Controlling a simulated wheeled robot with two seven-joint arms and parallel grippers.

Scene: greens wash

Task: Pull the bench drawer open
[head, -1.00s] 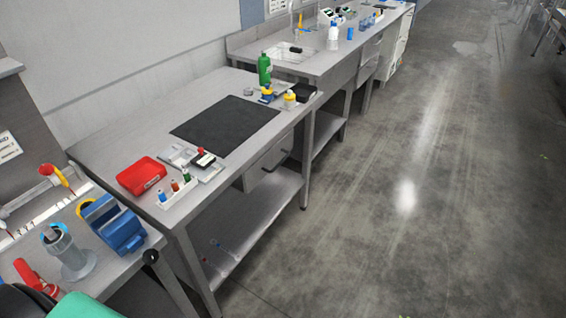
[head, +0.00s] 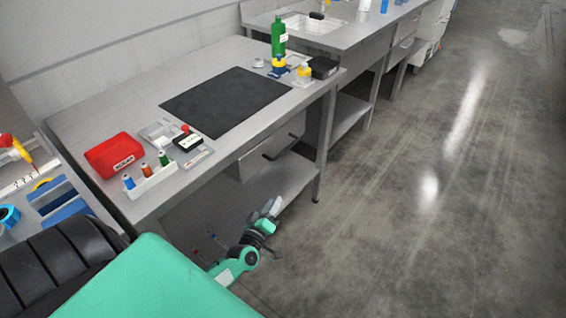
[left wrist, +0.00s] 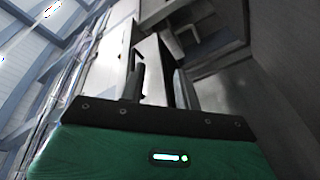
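The bench drawer (head: 262,160) is a grey metal front under the bench top, with a dark bar handle (head: 284,147). It looks shut. My left gripper (head: 271,208) is in front of the bench, below and apart from the drawer, over the lower shelf's front edge. In the left wrist view my left gripper (left wrist: 158,78) has its two dark fingers apart, with nothing seen held between them. My right gripper is out of view.
The bench top (head: 90,112) bears a black mat (head: 226,101), a red case (head: 113,155), a small bottle rack (head: 152,181) and a green bottle (head: 278,37). A lower shelf (head: 285,180) lies beneath the drawer. The floor (head: 400,220) to the right is clear.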

